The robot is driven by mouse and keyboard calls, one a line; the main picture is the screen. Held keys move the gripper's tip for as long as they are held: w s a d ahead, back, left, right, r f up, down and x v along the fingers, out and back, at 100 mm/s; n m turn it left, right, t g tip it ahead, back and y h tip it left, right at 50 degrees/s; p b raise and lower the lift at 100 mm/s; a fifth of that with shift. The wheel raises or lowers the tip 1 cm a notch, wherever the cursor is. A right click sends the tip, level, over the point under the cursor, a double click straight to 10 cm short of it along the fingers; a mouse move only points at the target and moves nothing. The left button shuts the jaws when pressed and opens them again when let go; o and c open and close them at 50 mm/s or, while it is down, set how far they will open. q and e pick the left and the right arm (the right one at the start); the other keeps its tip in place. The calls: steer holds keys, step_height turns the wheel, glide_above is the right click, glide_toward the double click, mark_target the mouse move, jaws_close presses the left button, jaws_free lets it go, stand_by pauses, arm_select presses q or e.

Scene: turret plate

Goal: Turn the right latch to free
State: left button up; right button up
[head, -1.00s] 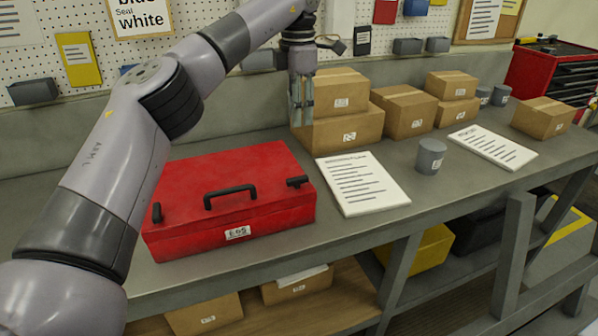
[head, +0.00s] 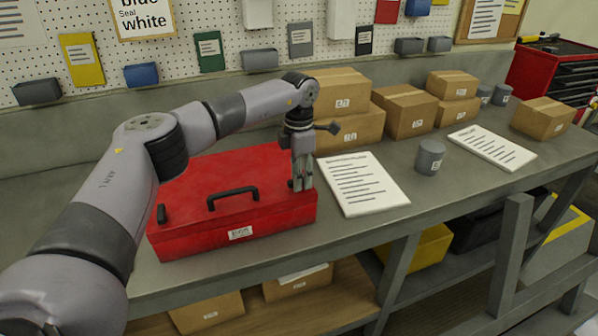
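A closed red case (head: 190,235) lies on the grey workbench, with a black handle (head: 233,197) in the middle of its lid. The left black latch (head: 161,214) shows near the lid's front left corner. The right latch is hidden behind my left gripper (head: 298,186), which points down at the lid's right end. The fingers are close together there. I cannot tell whether they touch or hold the latch. My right gripper is not in view.
Printed papers (head: 362,184) lie just right of the case, with a grey canister (head: 430,157) beyond them. Cardboard boxes (head: 348,133) stand behind the gripper against the back. The bench front (head: 420,207) is clear.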

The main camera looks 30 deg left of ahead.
arm_select(q)
steer(key=shift+c, duration=0.6)
jaws_close()
